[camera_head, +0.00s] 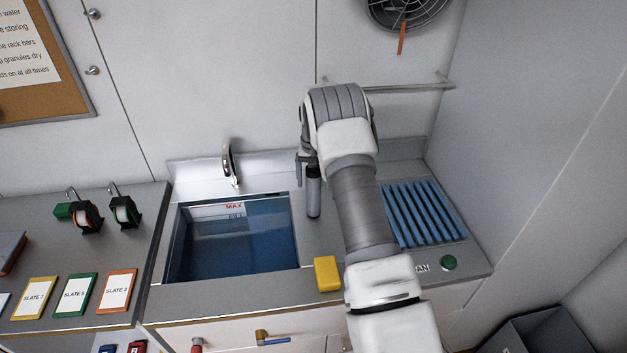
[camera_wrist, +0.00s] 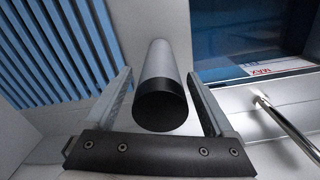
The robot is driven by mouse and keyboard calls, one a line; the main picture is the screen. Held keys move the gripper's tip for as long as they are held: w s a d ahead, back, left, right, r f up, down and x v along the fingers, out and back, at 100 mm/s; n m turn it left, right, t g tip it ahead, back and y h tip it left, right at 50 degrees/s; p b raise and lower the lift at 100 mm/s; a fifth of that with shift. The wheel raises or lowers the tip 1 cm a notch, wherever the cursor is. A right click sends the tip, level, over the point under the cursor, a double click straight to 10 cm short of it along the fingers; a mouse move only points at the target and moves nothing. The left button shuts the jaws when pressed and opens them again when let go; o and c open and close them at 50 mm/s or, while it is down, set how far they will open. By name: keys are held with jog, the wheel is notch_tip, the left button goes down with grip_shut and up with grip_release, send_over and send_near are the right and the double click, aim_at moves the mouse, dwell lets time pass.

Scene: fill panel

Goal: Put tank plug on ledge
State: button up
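No part is marked as the tank plug. A grey cylinder with a black cap (camera_head: 314,195) stands on the metal counter right of the water tank (camera_head: 288,268). It also shows in the wrist view (camera_wrist: 160,105), cap towards the camera. My gripper (camera_wrist: 159,72) is open, with a finger on each side of the cylinder and gaps visible beside it. In the head view my gripper (camera_head: 307,167) is at the cylinder's top, partly hidden by my wrist. A green round piece (camera_head: 449,263) sits at the counter's front right. I cannot tell which surface is the ledge.
A blue slatted rack (camera_head: 425,213) lies right of my arm. A yellow block (camera_head: 327,273) sits near the counter's front edge. A faucet (camera_head: 230,163) rises behind the tank. A wall rail (camera_head: 410,88) runs behind my wrist. Slate cards (camera_head: 75,294) lie left.

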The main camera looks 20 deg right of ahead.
notch_tip(320, 180, up, 12)
jog(key=shift+r+b, duration=0.25)
jog(key=shift+b, duration=0.45)
jog(key=s+a+r+n+t, duration=0.1)
jog(key=s+a+r, duration=0.3)
jog(key=s+r, duration=0.55)
jog(key=s+a+r+n+t, duration=0.15)
jog(key=s+a+r, duration=0.25)
jog(key=s+r, duration=0.5)
jog(key=s+a+f+n+t, duration=0.1)
jog(key=s+a, duration=0.1)
jog(key=s, duration=0.8)
jog(key=s+a+f+n+t+b, duration=0.1)
jog(key=s+a+n+t, duration=0.1)
jog(key=s, duration=0.8)
jog(key=shift+s+a+f, duration=0.2)
jog(key=shift+s+a, duration=0.15)
jog(key=shift+a, duration=0.15)
